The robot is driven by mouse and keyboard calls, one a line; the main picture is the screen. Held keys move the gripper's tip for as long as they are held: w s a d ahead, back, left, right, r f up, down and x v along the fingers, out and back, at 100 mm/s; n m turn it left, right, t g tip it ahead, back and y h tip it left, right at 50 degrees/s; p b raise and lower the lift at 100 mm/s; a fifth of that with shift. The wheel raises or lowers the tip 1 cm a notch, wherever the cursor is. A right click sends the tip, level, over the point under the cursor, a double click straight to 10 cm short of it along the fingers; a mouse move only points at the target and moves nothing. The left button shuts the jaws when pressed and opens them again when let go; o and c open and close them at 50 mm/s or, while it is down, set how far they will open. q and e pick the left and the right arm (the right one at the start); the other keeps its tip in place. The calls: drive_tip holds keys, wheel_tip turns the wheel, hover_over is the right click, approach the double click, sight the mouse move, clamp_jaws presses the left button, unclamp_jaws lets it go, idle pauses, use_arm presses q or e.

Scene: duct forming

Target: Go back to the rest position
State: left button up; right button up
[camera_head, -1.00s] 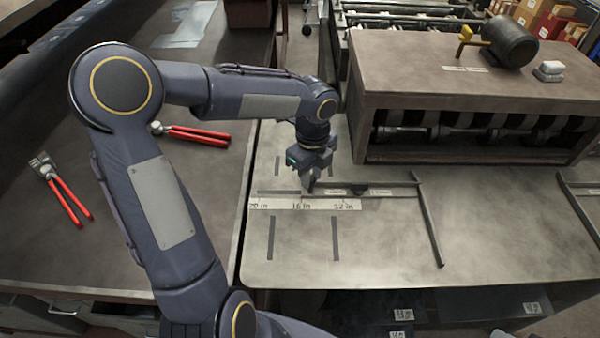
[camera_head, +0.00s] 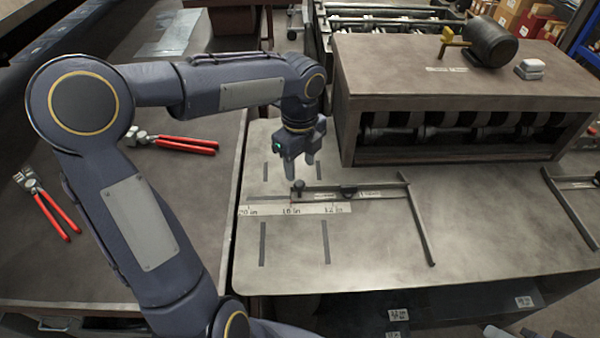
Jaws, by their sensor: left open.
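My left gripper (camera_head: 301,170) points down above the metal worktable, just behind the ruler strip. Its fingers are apart and nothing shows between them. A stop knob (camera_head: 298,187) on the dark guide bar (camera_head: 350,192) sits just below and in front of the fingertips, apart from them as far as I can see. My left arm comes in from the left and bends over the tables. My right gripper is not in view.
A large forming machine (camera_head: 450,75) stands right of my gripper. The worktable's front area (camera_head: 370,255) is clear.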

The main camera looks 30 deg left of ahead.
use_arm(q)
drive_tip(key=shift+r, duration=1.2)
drive_tip(key=shift+s+r+n, duration=0.1)
drive_tip(key=shift+s+n, duration=0.2)
drive_tip(key=s+d+f+n+t+h, duration=0.1)
drive_tip(key=s+n+t, duration=0.4)
drive_tip(key=s+n, duration=1.4)
drive_tip(key=shift+d+f+n+t+h, duration=0.3)
drive_tip(key=shift+d+n+h, duration=0.4)
drive_tip(key=shift+n+h, duration=0.85)
drive_tip(key=shift+r, duration=0.1)
